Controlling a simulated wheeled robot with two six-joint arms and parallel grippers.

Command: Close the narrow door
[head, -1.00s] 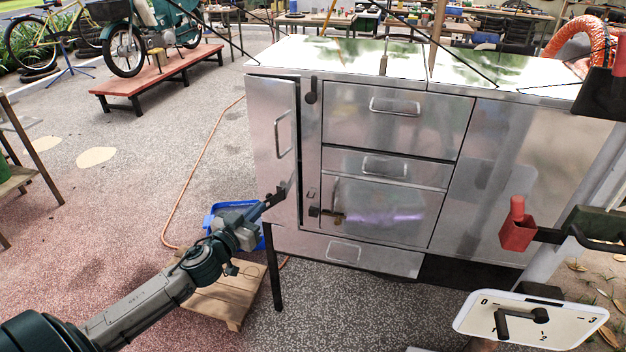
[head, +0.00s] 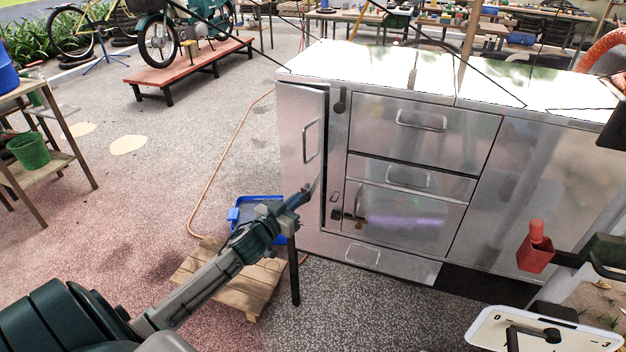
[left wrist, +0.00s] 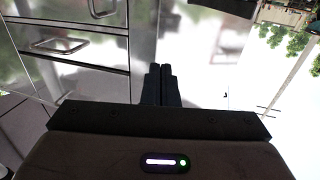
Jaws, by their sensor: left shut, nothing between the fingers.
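The narrow door (head: 299,150) is the tall metal panel at the left end of the steel cabinet, with an upright bar handle (head: 311,140). It stands slightly ajar; a dark gap shows along its right edge. My left gripper (head: 304,194) is at the lower right part of the door, in front of its free edge; I cannot tell whether it touches. Its fingers (left wrist: 161,85) are together and empty in the left wrist view, with shiny metal beyond them. My right gripper is not in view.
A blue bin (head: 243,214) and a wooden pallet (head: 215,272) lie near my left arm. A red-handled fitting (head: 535,250) and a dial plate (head: 490,330) are at the right. Open paving lies left.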

